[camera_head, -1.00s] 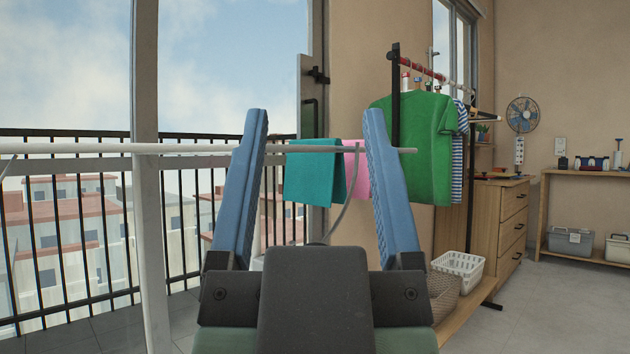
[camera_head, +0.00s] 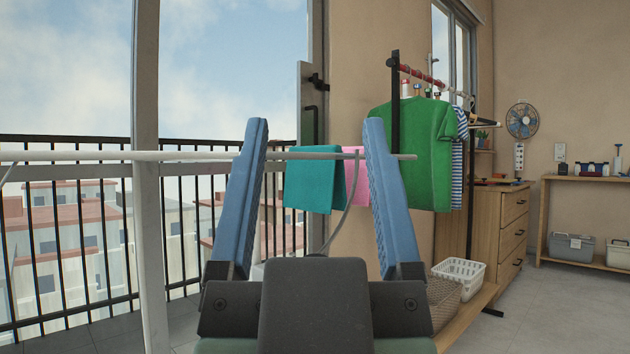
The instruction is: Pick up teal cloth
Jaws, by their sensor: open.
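The teal cloth (camera_head: 312,185) hangs folded over a white horizontal rod, near the rod's right end. In the picture it lies between the two blue fingers of my gripper (camera_head: 314,130). The gripper is open and empty, with the fingers wide apart. The cloth looks farther off than the fingers, and I see no contact. A pink cloth (camera_head: 356,178) hangs just right of the teal one, partly hidden behind it and the right finger.
The white rod (camera_head: 80,156) runs across the left half. A black balcony railing (camera_head: 60,240) stands behind it. A green shirt (camera_head: 428,150) hangs on a rack at right. A white basket (camera_head: 459,272) and wooden drawers (camera_head: 512,230) stand lower right. The floor at right is clear.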

